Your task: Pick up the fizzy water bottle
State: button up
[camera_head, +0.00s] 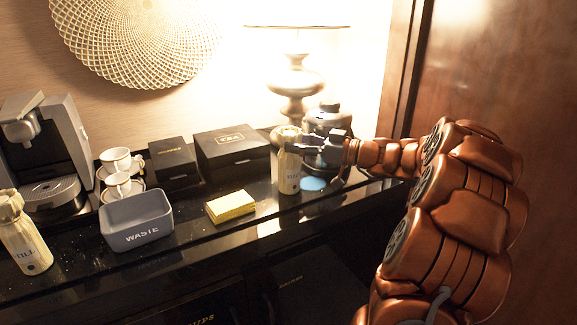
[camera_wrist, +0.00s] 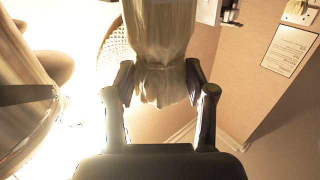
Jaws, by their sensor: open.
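A pale bottle with a wrapped, gathered top (camera_head: 288,172) stands upright on the black counter, in front of the lamp; its label is too small to read surely. In the wrist view the wrapped bottle (camera_wrist: 160,40) comes in from the top edge, its tied end between the fingers. My gripper (camera_head: 300,146) reaches in from the right at the height of the bottle's top. In the wrist view my gripper (camera_wrist: 160,82) is open, with one finger on each side of the wrapped top. I cannot tell whether either finger touches it. Another bottle (camera_head: 25,240), labelled STILL, stands at far left.
Close behind my gripper are a dark round jar (camera_head: 328,122) and a lamp (camera_head: 295,80). A blue disc (camera_head: 313,184) lies right of the bottle. Yellow notes (camera_head: 230,206), a grey WASTE bin (camera_head: 136,222), a tea box (camera_head: 232,150), cups (camera_head: 117,160) and a coffee machine (camera_head: 45,150) stand left.

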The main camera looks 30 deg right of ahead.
jog(key=shift+x, duration=1.25)
jog(key=shift+s, duration=0.1)
grip_shut()
